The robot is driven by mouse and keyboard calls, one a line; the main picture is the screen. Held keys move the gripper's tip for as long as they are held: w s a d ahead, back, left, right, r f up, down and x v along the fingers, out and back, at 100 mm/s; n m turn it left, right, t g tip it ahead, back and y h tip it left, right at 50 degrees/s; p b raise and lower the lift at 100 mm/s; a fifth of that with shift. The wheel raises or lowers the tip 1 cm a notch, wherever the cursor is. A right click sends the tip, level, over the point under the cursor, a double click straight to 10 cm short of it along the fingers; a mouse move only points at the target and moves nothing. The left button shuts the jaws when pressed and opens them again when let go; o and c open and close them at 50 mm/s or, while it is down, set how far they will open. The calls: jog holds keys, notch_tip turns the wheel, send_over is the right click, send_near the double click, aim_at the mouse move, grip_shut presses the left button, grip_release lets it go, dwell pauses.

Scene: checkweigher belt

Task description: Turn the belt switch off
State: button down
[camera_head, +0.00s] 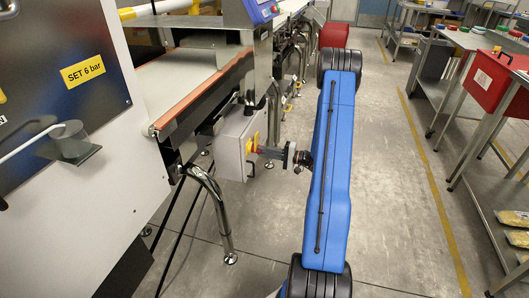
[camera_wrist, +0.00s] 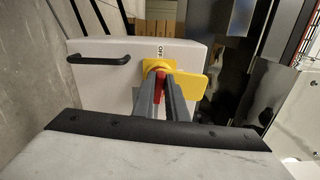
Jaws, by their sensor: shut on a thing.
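The belt switch is on a light grey box (camera_head: 230,147) below the conveyor in the head view. The box face (camera_wrist: 105,72) also shows in the wrist view, with a yellow plate (camera_wrist: 190,86) and a small OFF label (camera_wrist: 160,50) at the plate's upper edge. A red switch handle (camera_wrist: 160,84) stands between the two grey fingers of my gripper (camera_wrist: 163,100). My gripper (camera_head: 265,150) reaches the front of the box from the right and is shut on the handle. The fingers partly hide the handle and plate, so its exact setting is hard to tell.
The conveyor (camera_head: 185,80) and its bent metal leg (camera_head: 215,205) stand close to the left of the box. A black bar handle (camera_wrist: 98,59) sticks out from the box face. Open floor (camera_head: 395,200) lies right of my arm, before a cart with a red box (camera_head: 492,85).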

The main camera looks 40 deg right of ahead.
jog(key=shift+f+n, duration=0.1)
jog(key=shift+n, duration=0.5)
jog(key=c, duration=1.8)
grip_release()
jog(key=shift+o, duration=0.2)
jog(key=v, duration=1.7)
jog(key=shift+s, duration=0.2)
jog(key=shift+d, duration=0.15)
